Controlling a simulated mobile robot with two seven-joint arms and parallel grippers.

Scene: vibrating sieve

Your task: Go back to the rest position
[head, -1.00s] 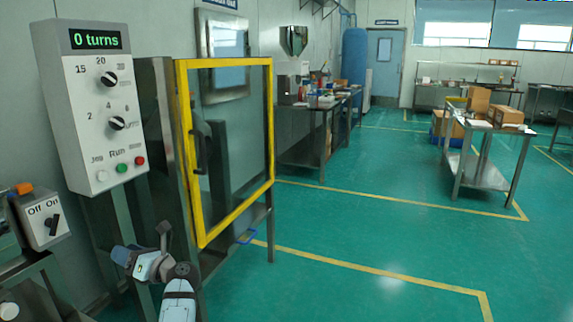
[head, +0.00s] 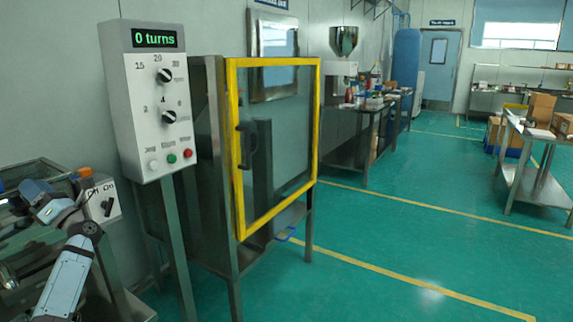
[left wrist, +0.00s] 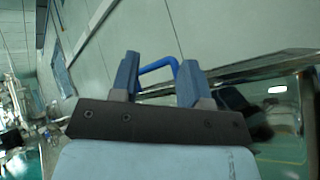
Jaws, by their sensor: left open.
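My left gripper (head: 42,198) is at the left of the head view, over the steel bench and left of the Off/On switch box (head: 101,203). In the left wrist view its two blue fingers (left wrist: 158,70) stand apart. A blue bent bar (left wrist: 158,63) shows between and beyond them; I cannot tell how far off it is. My right gripper is in neither view.
The control panel (head: 157,100) reads "0 turns". Right of it stands the cabinet with its yellow-framed door (head: 234,150) and a black handle. A steel bench edge (head: 130,305) is low at left.

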